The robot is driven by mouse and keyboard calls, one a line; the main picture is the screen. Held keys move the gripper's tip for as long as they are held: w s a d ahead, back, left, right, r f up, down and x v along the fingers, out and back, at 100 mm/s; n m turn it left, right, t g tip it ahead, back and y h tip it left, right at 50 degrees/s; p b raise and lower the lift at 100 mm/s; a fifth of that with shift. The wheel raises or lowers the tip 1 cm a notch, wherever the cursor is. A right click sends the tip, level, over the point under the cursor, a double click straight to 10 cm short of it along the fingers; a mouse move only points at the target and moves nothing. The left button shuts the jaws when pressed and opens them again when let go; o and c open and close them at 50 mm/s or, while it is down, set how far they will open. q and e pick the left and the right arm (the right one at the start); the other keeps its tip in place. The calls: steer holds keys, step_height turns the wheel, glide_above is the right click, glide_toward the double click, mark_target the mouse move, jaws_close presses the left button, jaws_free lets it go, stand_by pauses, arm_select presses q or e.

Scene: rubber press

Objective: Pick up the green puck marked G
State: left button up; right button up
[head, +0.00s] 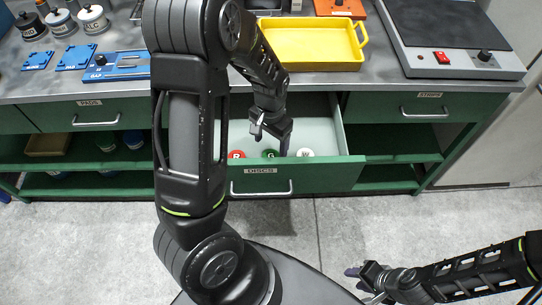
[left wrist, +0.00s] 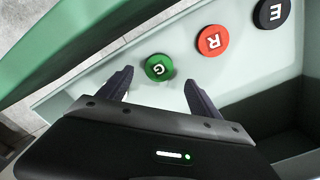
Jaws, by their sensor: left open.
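The green puck marked G (head: 269,154) lies in the open drawer labelled DISCS (head: 330,174), between a red puck and a white one. In the left wrist view the green puck (left wrist: 158,67) shows just beyond and between the two fingertips. My left gripper (head: 270,138) reaches down into the drawer by the green puck. It is open and empty, and its fingers also show in the left wrist view (left wrist: 158,79). I cannot tell its exact height above the puck. My right gripper (head: 364,284) is at the lower right, away from the drawer; its jaw state is unclear.
A red puck marked R (head: 236,154) and a white puck (head: 305,153) flank the green one. A black puck marked E (left wrist: 270,13) shows in the left wrist view. The drawer walls surround the gripper. A yellow tray (head: 310,58) stands on the bench above.

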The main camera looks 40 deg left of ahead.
mark_target(271, 152)
arm_select(q)
steer(key=shift+f+p, duration=0.45)
steer(key=shift+f, duration=2.15)
steer(key=c, duration=1.4)
steer(key=shift+c, duration=0.2)
steer(key=shift+r, duration=0.15)
step_height(271, 152, up, 10)
